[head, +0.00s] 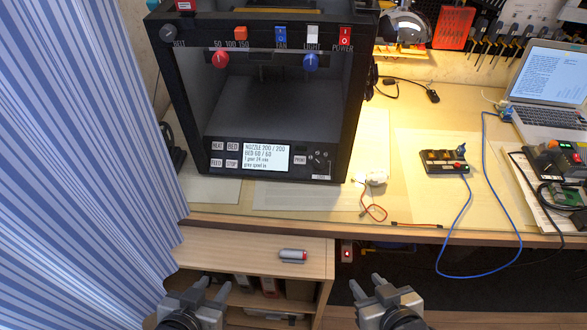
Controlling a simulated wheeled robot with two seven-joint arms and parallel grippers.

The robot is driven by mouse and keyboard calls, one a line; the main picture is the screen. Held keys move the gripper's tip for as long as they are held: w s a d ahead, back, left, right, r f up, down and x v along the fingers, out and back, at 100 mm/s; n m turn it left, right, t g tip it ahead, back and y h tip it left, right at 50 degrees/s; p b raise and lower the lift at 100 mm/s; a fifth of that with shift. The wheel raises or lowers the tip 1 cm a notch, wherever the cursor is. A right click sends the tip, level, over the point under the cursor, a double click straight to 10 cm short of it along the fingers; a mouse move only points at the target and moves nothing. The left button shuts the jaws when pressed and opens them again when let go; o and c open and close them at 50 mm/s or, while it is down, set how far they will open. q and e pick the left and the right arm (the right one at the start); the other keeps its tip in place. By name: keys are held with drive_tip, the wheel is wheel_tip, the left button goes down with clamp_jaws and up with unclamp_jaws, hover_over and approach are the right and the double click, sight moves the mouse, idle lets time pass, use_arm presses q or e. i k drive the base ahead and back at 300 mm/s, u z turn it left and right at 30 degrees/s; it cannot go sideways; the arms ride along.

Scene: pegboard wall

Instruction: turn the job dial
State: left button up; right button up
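The job dial is a small dark knob (319,160) at the right end of the front panel of a black 3D printer (257,84), beside the PRINT button (300,160). The dial's pointer is too small to read. The lit screen (261,157) left of it shows nozzle and bed lines. My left gripper (209,287) is open and empty at the bottom, low in front of the bench. My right gripper (368,286) is open and empty, below and to the right of the dial. Neither gripper touches the printer.
A blue striped curtain (75,150) hangs along the left. A white gadget (372,178) with a red wire sits right of the printer. A laptop (550,90) stands far right.

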sight(319, 163)
drive_tip(key=u, duration=0.8)
drive_tip(key=k, duration=0.9)
drive_tip(key=z, duration=0.15)
